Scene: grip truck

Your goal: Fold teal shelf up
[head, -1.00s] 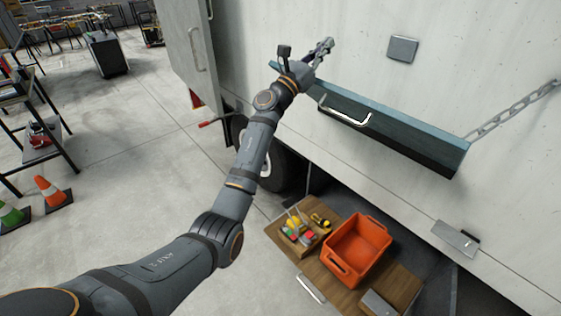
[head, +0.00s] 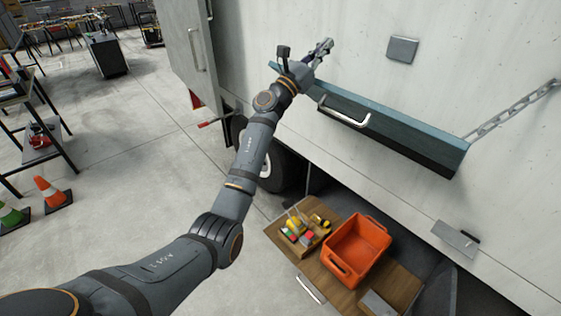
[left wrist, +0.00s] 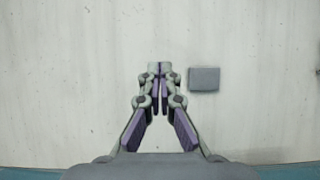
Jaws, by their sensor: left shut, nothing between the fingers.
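The teal shelf (head: 405,132) juts out from the white truck wall in the head view, with a silver handle (head: 343,113) on its dark front. A chain (head: 512,110) runs from the wall to its right end. My left gripper (head: 326,46) is shut and empty, above the left end of the shelf and near the wall. In the left wrist view the closed fingers (left wrist: 160,68) point at the bare wall, with a teal strip of the shelf (left wrist: 30,173) along the bottom edge. My right gripper is in neither view.
A grey square plate (head: 402,49) sits on the wall above the shelf; it also shows in the left wrist view (left wrist: 204,79). An open grey door (head: 188,50) stands left.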

